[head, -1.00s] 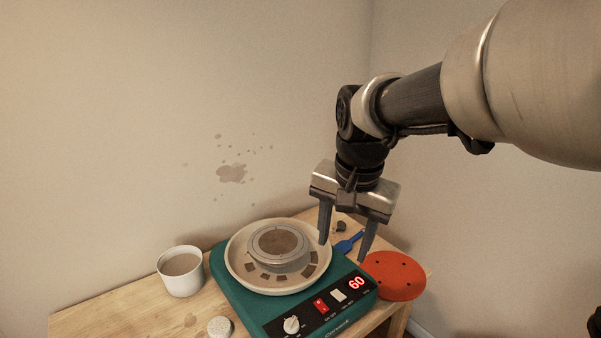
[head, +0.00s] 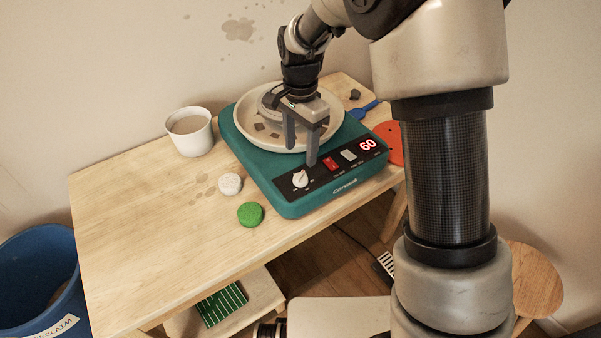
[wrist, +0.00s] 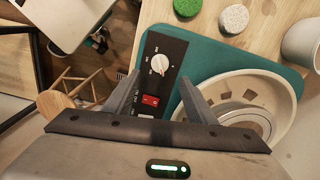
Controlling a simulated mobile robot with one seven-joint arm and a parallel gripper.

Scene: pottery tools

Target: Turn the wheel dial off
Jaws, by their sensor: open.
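The white wheel dial (head: 300,178) sits at the left end of the black control panel on the teal pottery wheel (head: 290,208). It also shows in the wrist view (wrist: 159,63), with its pointer line visible. The red display (head: 368,145) reads 60. A red switch (head: 330,163) lies right of the dial. My gripper (head: 301,155) is open and empty, pointing down over the wheel, its fingers above the pan's front edge and the panel. In the wrist view my gripper (wrist: 160,85) has its fingers apart, with the dial just beyond them.
The cream splash pan (head: 330,95) is close behind the fingers. A white cup (head: 190,132), a pale sponge (head: 230,184) and a green round piece (head: 250,214) stand left of the wheel. A blue bucket (head: 30,270) is at far left. The table's front left is clear.

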